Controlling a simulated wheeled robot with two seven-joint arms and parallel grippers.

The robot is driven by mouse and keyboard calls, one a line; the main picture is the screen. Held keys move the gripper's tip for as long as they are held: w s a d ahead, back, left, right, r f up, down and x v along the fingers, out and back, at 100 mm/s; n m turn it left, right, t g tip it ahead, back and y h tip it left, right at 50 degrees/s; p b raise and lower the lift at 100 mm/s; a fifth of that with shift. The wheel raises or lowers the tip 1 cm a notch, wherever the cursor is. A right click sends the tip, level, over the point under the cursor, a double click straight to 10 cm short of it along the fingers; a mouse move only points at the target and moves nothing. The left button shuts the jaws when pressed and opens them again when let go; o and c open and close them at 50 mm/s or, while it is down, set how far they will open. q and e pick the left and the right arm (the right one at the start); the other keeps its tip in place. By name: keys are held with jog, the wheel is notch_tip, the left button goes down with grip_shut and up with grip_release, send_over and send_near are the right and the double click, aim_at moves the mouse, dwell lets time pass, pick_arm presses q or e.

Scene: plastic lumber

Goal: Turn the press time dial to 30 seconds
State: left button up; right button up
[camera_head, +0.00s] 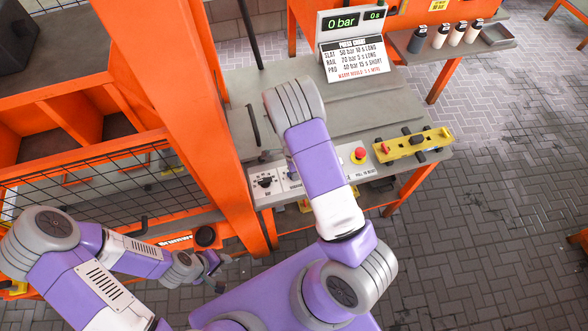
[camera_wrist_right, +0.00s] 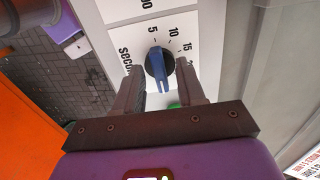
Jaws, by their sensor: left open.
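The press time dial (camera_wrist_right: 158,65) is a blue knob on a white plate marked "5", "10", "15" and "seconds"; higher numbers are cut off or hidden. Its long grip lies roughly along the direction of my fingers. My right gripper (camera_wrist_right: 161,82) is open, with one finger on each side of the knob and gaps visible; contact is unclear. In the head view my right arm hides this gripper and the time dial. The display (camera_head: 351,21) reads "0 bar" and "0 s". My left gripper (camera_head: 221,273) is open and empty at the lower left, away from the panel.
On the panel are a black pressure dial (camera_head: 265,182) and a red stop button (camera_head: 360,154). A yellow fixture (camera_head: 412,145) lies on the bench to the right. An orange press post (camera_head: 190,110) stands close to the left. Bottles (camera_head: 440,36) stand on a back shelf.

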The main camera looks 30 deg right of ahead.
jog(key=shift+r, duration=0.1)
notch_tip(320, 180, up, 8)
jog(key=shift+f+p, duration=0.25)
jog(key=shift+p, duration=0.4)
jog(key=shift+s+f, duration=0.1)
